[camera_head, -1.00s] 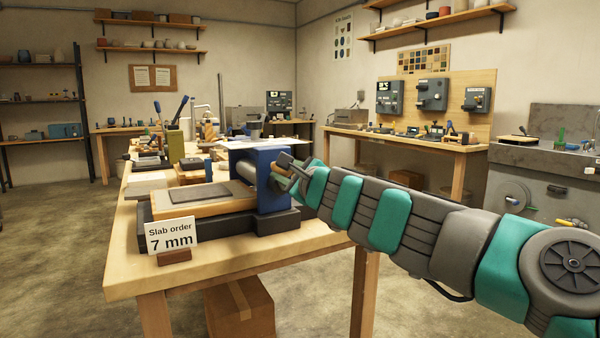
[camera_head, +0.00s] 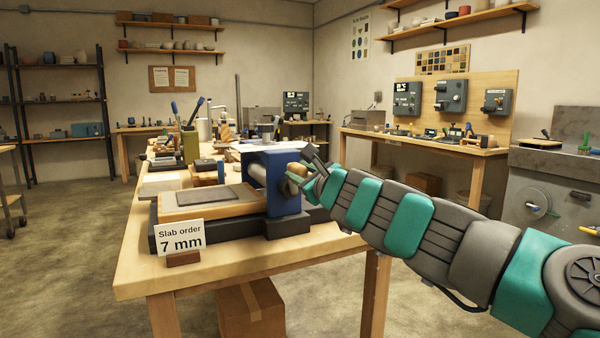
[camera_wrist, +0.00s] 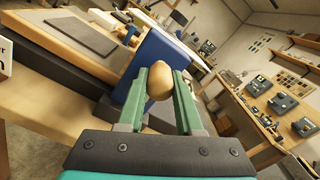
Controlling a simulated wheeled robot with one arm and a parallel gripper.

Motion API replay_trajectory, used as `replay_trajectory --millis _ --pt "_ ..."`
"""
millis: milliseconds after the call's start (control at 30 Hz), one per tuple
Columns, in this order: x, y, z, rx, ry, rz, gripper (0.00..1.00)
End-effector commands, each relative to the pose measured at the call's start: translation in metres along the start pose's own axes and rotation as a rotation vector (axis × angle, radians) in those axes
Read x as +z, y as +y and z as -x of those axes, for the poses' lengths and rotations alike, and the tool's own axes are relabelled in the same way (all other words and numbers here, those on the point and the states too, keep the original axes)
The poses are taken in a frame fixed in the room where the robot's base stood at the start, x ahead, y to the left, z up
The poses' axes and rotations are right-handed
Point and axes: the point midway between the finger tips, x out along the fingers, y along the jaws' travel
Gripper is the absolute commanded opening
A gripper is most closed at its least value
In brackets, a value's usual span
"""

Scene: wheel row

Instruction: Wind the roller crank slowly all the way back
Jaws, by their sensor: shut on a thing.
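The slab roller has a blue end housing (camera_head: 284,200) on a dark base and stands on the wooden table. Its grey roller (camera_head: 259,174) shows at the housing's left side. A grey slab (camera_head: 208,195) lies on the wooden bed to the left. The crank's wooden knob (camera_head: 297,171) is at the housing's right side. My gripper (camera_head: 306,174) is at the knob and partly covers the crank. In the wrist view the rounded knob (camera_wrist: 159,82) sits between the two green fingers, shut on it. The crank arm is mostly hidden.
A "Slab order 7 mm" card (camera_head: 180,239) stands at the table's front edge. Tools and a green holder (camera_head: 191,146) stand farther back on the table (camera_head: 140,265). A cardboard box (camera_head: 250,308) is below. Open floor lies to the left.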

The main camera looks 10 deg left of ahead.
Motion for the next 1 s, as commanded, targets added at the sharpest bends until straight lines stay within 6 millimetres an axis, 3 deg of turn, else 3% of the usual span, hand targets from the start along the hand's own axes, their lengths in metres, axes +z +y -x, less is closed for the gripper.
replay_trajectory --millis 67,100,333,667,1000 --pt "-0.001 0.0 0.0 -0.001 0.002 0.001 0.0" --pt "-0.001 0.0 0.0 -0.001 0.002 0.001 0.39" --pt "-0.001 0.0 0.0 0.0 0.001 0.001 0.65" --pt "0.0 0.0 0.003 0.0 -0.001 0.001 0.65" --pt "0.0 -0.001 0.045 -0.001 -0.001 0.0 0.65"
